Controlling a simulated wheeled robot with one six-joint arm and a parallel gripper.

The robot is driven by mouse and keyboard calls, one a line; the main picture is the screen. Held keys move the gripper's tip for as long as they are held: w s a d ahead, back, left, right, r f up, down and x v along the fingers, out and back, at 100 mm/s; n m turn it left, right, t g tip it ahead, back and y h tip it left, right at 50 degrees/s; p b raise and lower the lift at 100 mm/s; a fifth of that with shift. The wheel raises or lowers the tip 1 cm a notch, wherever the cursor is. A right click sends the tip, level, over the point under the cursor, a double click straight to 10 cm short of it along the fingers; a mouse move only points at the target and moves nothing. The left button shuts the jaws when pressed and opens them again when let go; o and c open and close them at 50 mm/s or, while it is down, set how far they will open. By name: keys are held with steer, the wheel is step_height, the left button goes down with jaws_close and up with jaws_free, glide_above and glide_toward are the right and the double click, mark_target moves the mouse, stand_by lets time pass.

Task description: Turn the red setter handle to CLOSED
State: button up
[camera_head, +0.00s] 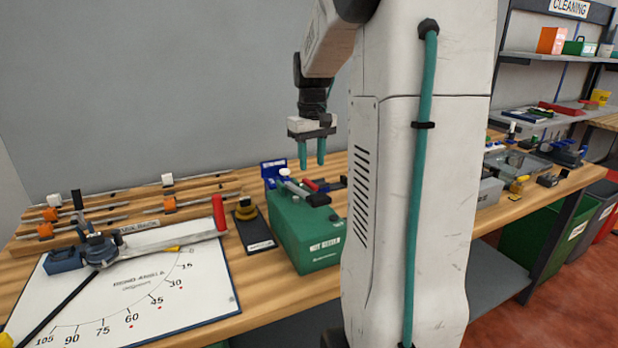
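A red upright handle (219,213) stands at the right end of the pale lever bar of the bending jig on the bench. A second, small red piece (311,185) lies among black and grey parts on top of the green box (308,232). I cannot tell which red part is the setter handle, and no CLOSED mark is readable. My gripper (312,166) hangs pointing down above the back of the green box, apart from it. Its two teal fingers are spread with an empty gap between them. My white column hides the box's right side.
A white angle board (200,285) fills the bench's front left. Rods with orange and white blocks (170,203) lie behind it. A shallow grey tray (517,165) and small parts are at right.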

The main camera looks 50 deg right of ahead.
mark_target(311, 183)
step_height(311, 183, down, 6)
steer(key=shift+r, duration=0.15)
steer(key=shift+a, duration=0.1)
jaws_close()
